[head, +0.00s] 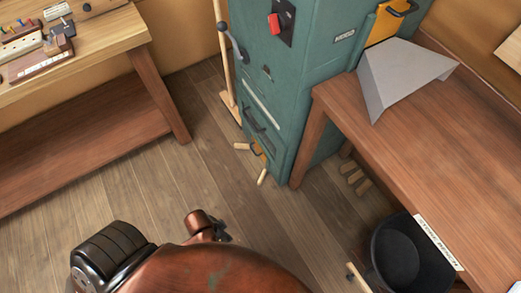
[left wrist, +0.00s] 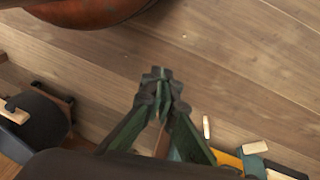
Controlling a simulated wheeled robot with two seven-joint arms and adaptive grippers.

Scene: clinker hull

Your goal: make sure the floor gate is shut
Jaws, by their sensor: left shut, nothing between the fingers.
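The teal machine cabinet (head: 290,85) stands on the floor in the middle of the head view. A yellow piece (left wrist: 226,159) also shows at the lower right of the left wrist view, beside the teal base (left wrist: 254,165). My left gripper (left wrist: 158,76) is shut and empty above bare floor, apart from the yellow piece. I cannot make out its fingertips in the head view. My right gripper is not in view.
Wooden offcuts (head: 262,177) lie by the cabinet's foot; one is also in the wrist view (left wrist: 206,127). A workbench (head: 75,65) stands left, a wooden table (head: 430,130) right. A black bucket (head: 405,255) is at lower right. Floor (head: 150,185) between is clear.

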